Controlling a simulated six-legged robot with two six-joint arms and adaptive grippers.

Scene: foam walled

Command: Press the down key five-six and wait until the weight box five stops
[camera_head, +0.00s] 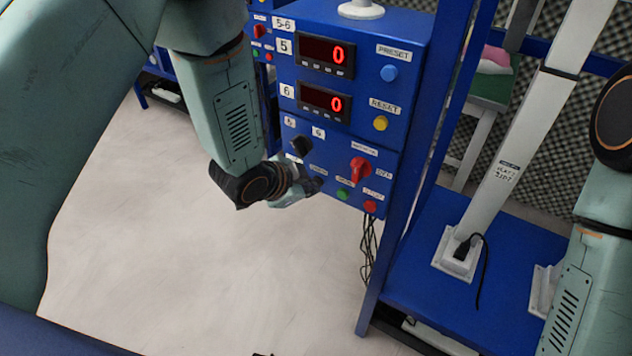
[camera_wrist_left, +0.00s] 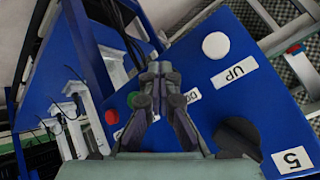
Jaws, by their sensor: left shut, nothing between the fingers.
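The blue control panel (camera_head: 345,82) is marked 5-6; its displays for 5 (camera_head: 327,56) and 6 (camera_head: 323,102) both read 0. My left gripper (camera_head: 312,186) is at the panel's lower left. In the left wrist view the gripper (camera_wrist_left: 161,68) is shut and empty, pointing at the panel face. The white UP key (camera_wrist_left: 216,45) is clear of the fingers. I cannot make out weight box five. My right gripper is out of view.
A black knob (camera_head: 301,146), red switch (camera_head: 360,170), green button (camera_head: 343,195) and red button (camera_head: 370,206) crowd the lower panel. Blue PRESET (camera_head: 389,73) and yellow RESET (camera_head: 380,124) buttons are above. A blue frame (camera_head: 418,170) stands right. Pale floor (camera_head: 200,270) is clear.

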